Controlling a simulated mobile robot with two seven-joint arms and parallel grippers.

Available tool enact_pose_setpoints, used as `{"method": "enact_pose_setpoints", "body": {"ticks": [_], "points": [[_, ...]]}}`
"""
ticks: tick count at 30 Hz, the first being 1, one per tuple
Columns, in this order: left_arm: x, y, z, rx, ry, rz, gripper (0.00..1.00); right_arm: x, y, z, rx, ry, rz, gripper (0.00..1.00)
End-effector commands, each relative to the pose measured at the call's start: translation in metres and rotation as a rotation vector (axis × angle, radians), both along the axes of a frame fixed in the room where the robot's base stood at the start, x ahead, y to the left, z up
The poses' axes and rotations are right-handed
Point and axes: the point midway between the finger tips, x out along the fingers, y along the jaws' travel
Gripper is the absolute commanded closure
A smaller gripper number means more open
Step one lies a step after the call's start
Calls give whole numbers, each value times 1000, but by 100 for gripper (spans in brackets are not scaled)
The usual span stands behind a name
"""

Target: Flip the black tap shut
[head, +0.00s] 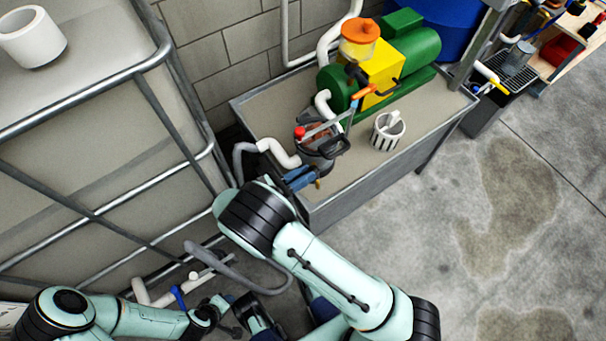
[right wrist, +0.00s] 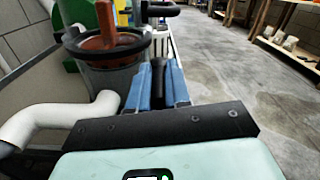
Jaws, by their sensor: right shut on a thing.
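My right gripper (head: 302,179) is beside the grey filter pot (head: 318,160), at the near edge of the bench. In the right wrist view its blue fingers (right wrist: 158,92) are closed around an upright black lever (right wrist: 158,74), which looks like the black tap's handle. The lever's lower end and the tap's body are hidden by the fingers and gripper. The pot (right wrist: 112,78) stands just ahead and left of the fingers, open, with a black rim and orange-brown inside. My left gripper (head: 258,318) is low in the head view, away from the bench; its finger opening is unclear.
The green and yellow pump (head: 385,65) stands behind the pot. A red-knobbed lever (head: 300,132) is close to the pot. A caged tank (head: 80,120) fills the left. The floor to the right is clear.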

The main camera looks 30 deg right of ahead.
Motion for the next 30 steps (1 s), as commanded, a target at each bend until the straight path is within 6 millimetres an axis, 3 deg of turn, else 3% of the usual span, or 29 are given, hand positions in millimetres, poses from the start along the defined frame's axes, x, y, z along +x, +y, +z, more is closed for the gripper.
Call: {"method": "enact_pose_setpoints", "body": {"ticks": [1, 2, 3, 4, 13, 17, 30], "points": [[0, 0, 0, 0, 0, 0, 57, 0, 0, 0, 3, 0, -1, 100], [0, 0, 0, 0, 0, 0, 57, 0, 0, 0, 3, 0, -1, 73], [0, 0, 0, 0, 0, 0, 57, 0, 0, 0, 3, 0, -1, 60], [0, 0, 0, 0, 0, 0, 57, 0, 0, 0, 3, 0, -1, 57], [0, 0, 0, 0, -1, 0, 57, 0, 2, 0, 2, 0, 1, 57], [-1, -1, 2, -2, 4, -1, 57, 0, 13, 0, 2, -1, 4, 57], [-10, -5, 8, -13, 26, -10, 57, -6, 106, 0, 4, -2, 2, 57]]}}
